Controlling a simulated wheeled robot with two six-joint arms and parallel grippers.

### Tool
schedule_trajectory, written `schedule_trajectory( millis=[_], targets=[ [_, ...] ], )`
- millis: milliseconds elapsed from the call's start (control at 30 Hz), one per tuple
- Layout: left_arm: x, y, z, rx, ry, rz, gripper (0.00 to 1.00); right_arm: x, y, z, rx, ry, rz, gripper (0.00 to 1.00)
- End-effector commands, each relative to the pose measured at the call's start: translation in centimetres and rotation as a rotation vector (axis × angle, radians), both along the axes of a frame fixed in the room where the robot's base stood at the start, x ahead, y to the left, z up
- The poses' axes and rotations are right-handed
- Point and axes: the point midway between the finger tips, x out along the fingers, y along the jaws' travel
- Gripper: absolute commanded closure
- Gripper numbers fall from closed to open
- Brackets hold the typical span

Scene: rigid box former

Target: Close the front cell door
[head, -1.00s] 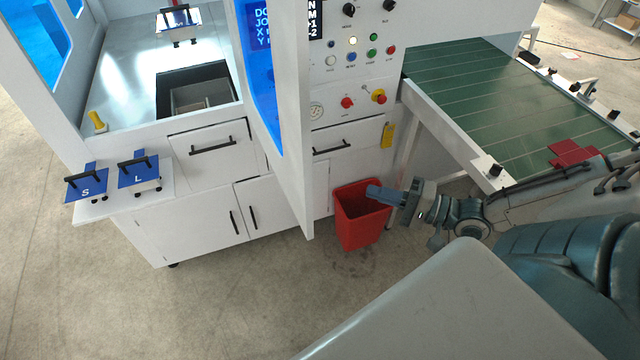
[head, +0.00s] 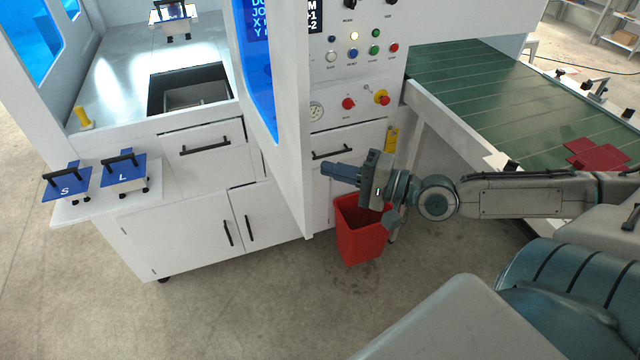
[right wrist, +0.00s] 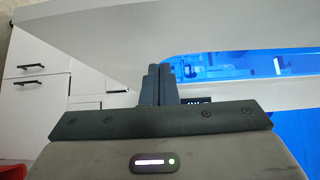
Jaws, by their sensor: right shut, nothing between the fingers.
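The front cell door (head: 291,135) is a tall white panel with a blue window (head: 258,75). It stands open, sticking out from the machine between the cell opening and the control panel. My right gripper (head: 324,170) is shut and empty, just right of the door's lower part, with its fingers pointing left at it. In the right wrist view the shut fingers (right wrist: 158,84) lie in front of the white door panel (right wrist: 110,38) and below-left of its window (right wrist: 235,62). I cannot tell whether they touch it. My left gripper is out of view.
A red bin (head: 360,235) stands on the floor below my right gripper. A green conveyor (head: 510,95) is at right. A side shelf (head: 88,208) with blue-topped S and L pieces is at left. The cell's metal deck (head: 125,85) shows through the opening.

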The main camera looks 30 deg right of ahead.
Motion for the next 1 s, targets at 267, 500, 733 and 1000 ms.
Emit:
schedule_trajectory(
  millis=[267, 500, 733, 1000],
  targets=[
    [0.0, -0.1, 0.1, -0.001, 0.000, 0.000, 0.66, 0.1, 1.5, 0.6, 0.008, -0.006, 0.007, 1.00],
    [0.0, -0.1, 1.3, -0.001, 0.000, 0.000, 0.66, 0.3, 2.1, 0.5, 0.006, -0.007, 0.004, 1.00],
    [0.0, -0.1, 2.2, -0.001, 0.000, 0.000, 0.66, 0.4, 2.8, 0.4, 0.005, -0.005, 0.007, 1.00],
    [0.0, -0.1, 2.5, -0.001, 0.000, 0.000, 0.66, 0.4, 3.3, 0.2, 0.004, -0.002, 0.011, 1.00]
  ],
)
